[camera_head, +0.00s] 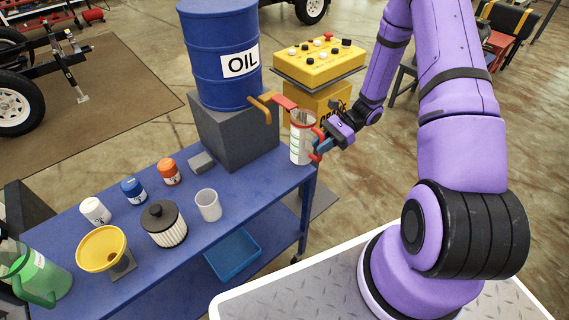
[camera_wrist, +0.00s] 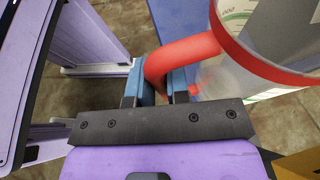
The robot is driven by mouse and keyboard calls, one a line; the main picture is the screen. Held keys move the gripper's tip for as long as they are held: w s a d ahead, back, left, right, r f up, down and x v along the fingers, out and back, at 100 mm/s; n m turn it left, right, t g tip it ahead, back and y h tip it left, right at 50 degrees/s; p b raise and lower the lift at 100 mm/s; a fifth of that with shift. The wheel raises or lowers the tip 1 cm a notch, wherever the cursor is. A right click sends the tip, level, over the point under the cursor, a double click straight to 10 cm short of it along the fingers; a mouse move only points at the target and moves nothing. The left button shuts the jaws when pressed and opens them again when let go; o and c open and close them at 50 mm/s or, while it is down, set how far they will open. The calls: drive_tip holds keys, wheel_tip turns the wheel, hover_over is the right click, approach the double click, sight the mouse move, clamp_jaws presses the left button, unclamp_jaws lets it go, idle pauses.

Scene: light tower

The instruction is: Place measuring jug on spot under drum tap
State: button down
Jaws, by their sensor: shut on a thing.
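The measuring jug (camera_head: 300,143) is clear with green and white markings, a red rim and a red handle. It is upright at the right end of the blue bench, just right of the drum tap (camera_head: 264,103); I cannot tell whether its base touches the bench top. My gripper (camera_head: 321,148) is shut on the jug's red handle. In the wrist view my gripper's blue fingertips (camera_wrist: 161,88) pinch the handle of the jug (camera_wrist: 250,75). The spot under the tap cannot be made out.
The blue bench (camera_head: 265,185) also holds a grey cup (camera_head: 208,205), an oil filter (camera_head: 164,225), a yellow funnel (camera_head: 102,249), a green jug (camera_head: 38,274), small bottles (camera_head: 133,190) and a small grey block (camera_head: 201,162). A yellow control box (camera_head: 318,62) stands behind the jug.

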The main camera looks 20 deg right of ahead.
drive_tip(key=s+a+f, duration=0.1)
drive_tip(key=a, duration=1)
drive_tip(key=shift+s+a+f, duration=0.15)
drive_tip(key=shift+a+f, duration=0.1)
drive_tip(key=shift+a, duration=0.1)
drive_tip(key=shift+f, duration=0.15)
drive_tip(key=c, duration=1.1)
unclamp_jaws()
